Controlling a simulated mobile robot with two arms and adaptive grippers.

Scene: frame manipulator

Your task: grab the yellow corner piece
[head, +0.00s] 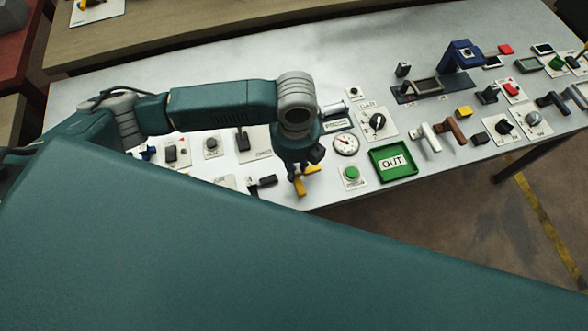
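A yellow piece (299,188) with an angled shape lies at the front edge of the light table, just left of the OUT tray. My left gripper (304,172) points down directly over it and hides part of it. The fingers are small and dark here, so I cannot tell whether they touch the piece or are closed on it. My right gripper is not in view. A smaller yellow block (463,112) sits farther right on the same table.
A green OUT tray (411,172), a round gauge (346,145), a green button (351,173) and a black knob (377,121) stand close to the right of my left gripper. Switches and levers crowd the table's right side. Bare table (210,70) lies behind my arm.

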